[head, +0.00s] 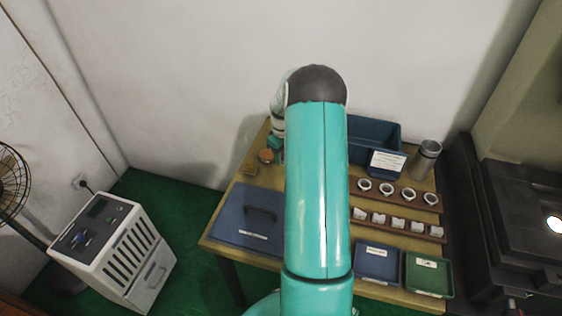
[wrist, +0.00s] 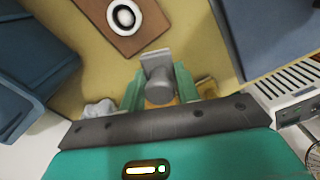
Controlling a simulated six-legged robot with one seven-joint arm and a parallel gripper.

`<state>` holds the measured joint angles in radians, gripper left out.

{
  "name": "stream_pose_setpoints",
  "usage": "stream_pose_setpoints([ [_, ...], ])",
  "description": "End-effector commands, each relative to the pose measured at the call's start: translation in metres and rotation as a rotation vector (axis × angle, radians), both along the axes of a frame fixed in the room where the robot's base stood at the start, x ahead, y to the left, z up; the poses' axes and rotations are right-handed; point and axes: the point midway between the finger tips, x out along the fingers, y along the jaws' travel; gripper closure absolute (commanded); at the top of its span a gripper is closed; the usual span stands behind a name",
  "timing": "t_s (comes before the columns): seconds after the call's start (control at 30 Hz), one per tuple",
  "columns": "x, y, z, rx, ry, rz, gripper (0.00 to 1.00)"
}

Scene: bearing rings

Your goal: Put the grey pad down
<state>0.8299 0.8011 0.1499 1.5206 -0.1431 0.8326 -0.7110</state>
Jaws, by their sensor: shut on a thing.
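My gripper (wrist: 159,88) shows in the wrist view with its two green fingers closed on the grey pad (wrist: 157,62). The grey pad has a flat plate-like end and a rounded grey knob between the fingers. It is held over the wooden table; whether it touches the table I cannot tell. In the head view my gripper (head: 277,150) is at the back left of the table, partly behind my arm, and the pad cannot be made out there. An orange round thing (head: 266,155) is close beside it.
A small brown block (head: 251,168) lies left of the gripper. A blue lidded case (head: 238,222) fills the front left. A blue bin (head: 375,130), a ring rack (head: 376,187), a metal cylinder (head: 427,160), a blue tray (head: 377,263) and a green tray (head: 429,274) stand to the right.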

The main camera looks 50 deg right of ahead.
Motion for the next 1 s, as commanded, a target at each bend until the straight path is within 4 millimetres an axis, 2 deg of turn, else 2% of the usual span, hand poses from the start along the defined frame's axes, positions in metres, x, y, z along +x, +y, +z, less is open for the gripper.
stream_pose_setpoints([
  [0.03,0.005,-0.002,-0.007,0.001,0.0,0.002,0.97],
  [0.27,0.015,-0.008,-0.02,0.0,0.0,0.003,0.97],
  [0.47,0.015,-0.008,-0.048,0.001,0.001,0.003,0.97],
  [0.87,0.015,-0.008,-0.053,-0.001,0.0,0.003,0.97],
  [0.9,0.015,-0.009,-0.053,-0.001,-0.001,0.003,0.6],
  [0.97,0.015,-0.009,-0.053,-0.001,-0.001,0.003,0.48],
  [1.0,0.015,-0.009,-0.053,-0.001,-0.001,0.003,0.46],
])
